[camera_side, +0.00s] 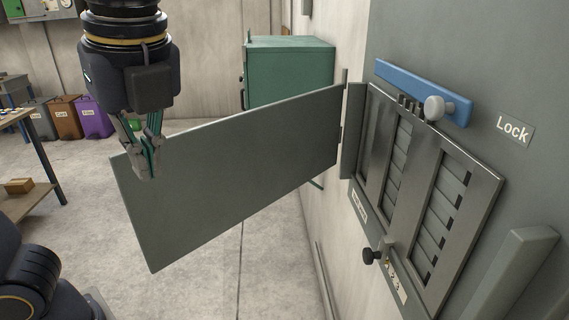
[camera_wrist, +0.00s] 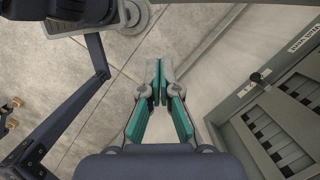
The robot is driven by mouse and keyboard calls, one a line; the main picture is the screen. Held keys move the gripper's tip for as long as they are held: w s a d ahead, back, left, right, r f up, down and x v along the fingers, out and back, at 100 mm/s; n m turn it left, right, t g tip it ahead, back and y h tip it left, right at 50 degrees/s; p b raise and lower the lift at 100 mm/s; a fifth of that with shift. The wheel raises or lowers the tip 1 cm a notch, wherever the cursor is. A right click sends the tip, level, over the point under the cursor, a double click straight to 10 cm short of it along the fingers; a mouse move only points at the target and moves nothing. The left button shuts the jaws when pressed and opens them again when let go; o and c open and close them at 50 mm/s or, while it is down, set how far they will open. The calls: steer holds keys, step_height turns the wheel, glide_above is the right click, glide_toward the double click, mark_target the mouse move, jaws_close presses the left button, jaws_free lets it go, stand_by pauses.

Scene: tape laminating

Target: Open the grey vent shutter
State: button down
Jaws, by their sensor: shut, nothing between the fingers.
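The grey slatted vent (camera_side: 396,160) is on the wall at the right of the side view, with two slat columns in a grey frame. Its slats also show at the lower right of the wrist view (camera_wrist: 275,135). A flat grey hinged panel (camera_side: 235,175) beside it stands swung out from the wall. A white round knob (camera_side: 434,108) sits on a blue bar (camera_side: 405,86) above the vent. A black knob (camera_side: 371,256) is below it. My gripper (camera_side: 146,168) is shut and empty, pointing down by the panel's free end; contact is unclear. Its fingertips meet in the wrist view (camera_wrist: 159,66).
A "Lock" label (camera_side: 515,130) and a grey raised bar (camera_side: 515,268) are on the wall right of the vent. A green cabinet (camera_side: 290,68) stands behind the panel. A workbench (camera_side: 30,150) is at the far left. The floor between is clear.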

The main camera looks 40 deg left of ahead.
mark_target(150, 219)
steer(key=x, duration=0.4)
steer(key=a+x, duration=0.1)
steer(key=x, duration=0.4)
steer(key=a+x, duration=0.1)
steer(key=x, duration=0.4)
steer(key=shift+w+a+r, duration=0.1)
steer(key=shift+a+r, duration=0.1)
steer(key=shift+r, duration=0.15)
steer(key=shift+a, duration=0.4)
steer(key=w+a+m, duration=0.1)
steer(key=w+a, duration=0.3)
steer(key=a, duration=0.9)
steer(key=w+a+m, duration=0.2)
steer(key=w+a, duration=0.2)
steer(key=a, duration=0.9)
steer(key=shift+a+t, duration=0.25)
steer(key=shift+t, duration=0.15)
